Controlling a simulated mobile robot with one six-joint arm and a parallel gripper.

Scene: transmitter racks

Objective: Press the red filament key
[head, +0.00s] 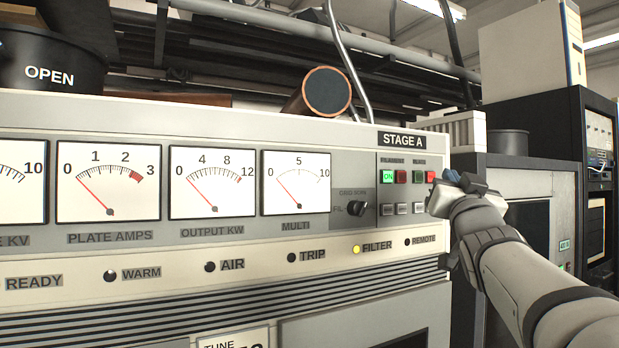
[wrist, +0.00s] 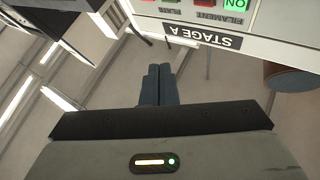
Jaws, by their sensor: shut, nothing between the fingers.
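The red filament key (head: 401,177) is a small red square on the STAGE A panel, just right of the green ON key (head: 387,177) under the FILAMENT label. In the wrist view the panel appears upside down, and the red filament key (wrist: 203,3) is cut by the top edge beside the lit green ON key (wrist: 236,4). My gripper (head: 453,177) is at the panel's right side, right of the filament keys and close to the plate keys. Its blue-grey fingers (wrist: 160,68) are shut together and empty. Contact with the panel cannot be told.
A green plate key (head: 418,177) and a red plate key (head: 431,177) sit between the red filament key and my gripper. Grey keys (head: 402,209) are below, and a black knob (head: 357,208) is left.

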